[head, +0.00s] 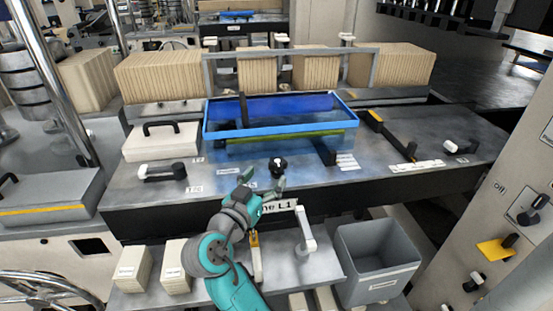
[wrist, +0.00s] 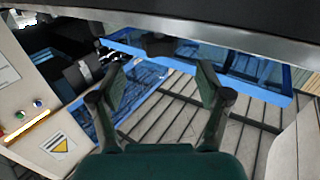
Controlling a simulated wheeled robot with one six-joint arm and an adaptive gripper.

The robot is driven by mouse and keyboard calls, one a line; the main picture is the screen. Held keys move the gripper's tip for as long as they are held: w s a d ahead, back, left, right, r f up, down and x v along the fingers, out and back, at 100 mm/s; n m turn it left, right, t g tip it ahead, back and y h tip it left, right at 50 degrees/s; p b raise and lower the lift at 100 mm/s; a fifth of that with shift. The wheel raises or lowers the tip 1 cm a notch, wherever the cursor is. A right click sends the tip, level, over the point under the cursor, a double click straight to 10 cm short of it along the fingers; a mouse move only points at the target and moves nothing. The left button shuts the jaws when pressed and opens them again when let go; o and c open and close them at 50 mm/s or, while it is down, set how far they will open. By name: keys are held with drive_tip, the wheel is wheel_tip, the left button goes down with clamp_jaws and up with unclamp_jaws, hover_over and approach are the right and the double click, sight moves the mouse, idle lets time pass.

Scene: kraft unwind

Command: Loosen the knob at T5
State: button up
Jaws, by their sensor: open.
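A small black round knob (head: 277,165) with a light mark on top stands on the grey machine deck (head: 310,182), near its front edge. I cannot read the small labels by it, so I cannot tell which knob is T5. My gripper (head: 263,181) is open and empty, just in front of the knob and apart from it. In the wrist view my gripper (wrist: 164,88) shows both fingers spread with nothing between them. The knob is not clearly seen there. Other handles with white ends are at the deck's left (head: 162,172) and right (head: 460,147).
A blue-rimmed clear guard (head: 281,134) stands behind the knob. Below the deck edge are a shelf with a white upright lever (head: 305,236) and a grey bin (head: 377,262). A control panel (head: 520,212) rises at right. The deck left of the knob is mostly clear.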

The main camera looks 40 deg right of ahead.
sight(274, 167)
drive_tip(key=x, duration=0.8)
drive_tip(key=c, duration=1.2)
